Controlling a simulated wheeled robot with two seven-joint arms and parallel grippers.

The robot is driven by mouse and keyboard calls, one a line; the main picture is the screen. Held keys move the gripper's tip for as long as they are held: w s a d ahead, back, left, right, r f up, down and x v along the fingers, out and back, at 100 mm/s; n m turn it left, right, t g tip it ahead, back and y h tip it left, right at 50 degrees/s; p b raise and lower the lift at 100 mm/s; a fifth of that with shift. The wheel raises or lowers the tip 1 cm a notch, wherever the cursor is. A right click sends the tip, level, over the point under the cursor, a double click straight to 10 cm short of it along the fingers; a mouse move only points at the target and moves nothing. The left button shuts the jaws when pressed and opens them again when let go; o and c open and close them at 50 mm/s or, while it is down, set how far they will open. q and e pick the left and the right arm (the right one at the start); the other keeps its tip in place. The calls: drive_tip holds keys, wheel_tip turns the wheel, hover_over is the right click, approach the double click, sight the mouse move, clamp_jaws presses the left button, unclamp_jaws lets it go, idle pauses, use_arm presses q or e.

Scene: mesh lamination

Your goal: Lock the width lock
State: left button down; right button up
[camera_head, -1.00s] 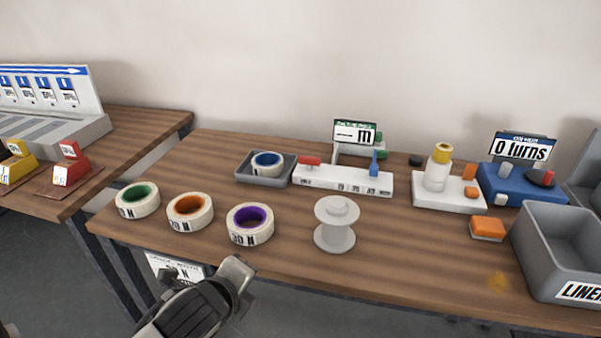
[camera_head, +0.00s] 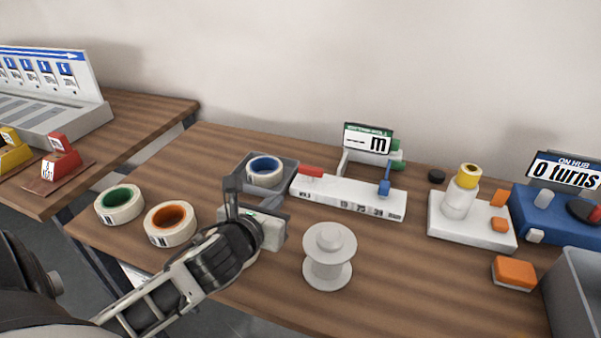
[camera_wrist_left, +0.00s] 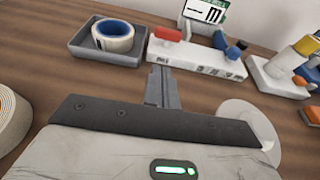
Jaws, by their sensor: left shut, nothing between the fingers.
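The white width gauge (camera_head: 348,196) is a long block with printed numbers, standing beyond my left gripper. A red lever (camera_head: 311,171) lies low at its left end; a blue upright piece (camera_head: 385,183) stands near its right end. I cannot tell from the picture which one is the width lock. In the left wrist view the red lever (camera_wrist_left: 167,33) and blue piece (camera_wrist_left: 219,40) show past the fingers. My left gripper (camera_head: 276,200) is shut and empty, short of the gauge's left end, beside the grey tray. My right gripper is not in view.
The grey tray (camera_head: 285,180) holds a blue-cored roll (camera_head: 264,168). A white spool (camera_head: 328,255) stands right of my left gripper. Green-cored (camera_head: 119,204) and orange-cored (camera_head: 170,223) rolls stand left. A display (camera_head: 367,139) rises behind the gauge.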

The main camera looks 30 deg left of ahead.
use_arm(q)
approach(303, 170)
drive_tip(key=x, duration=0.5)
drive_tip(key=shift+d+f, duration=0.1)
drive_tip(key=shift+f, duration=0.15)
drive_tip(key=shift+w+a, duration=0.2)
drive_tip(key=shift+w, duration=0.55)
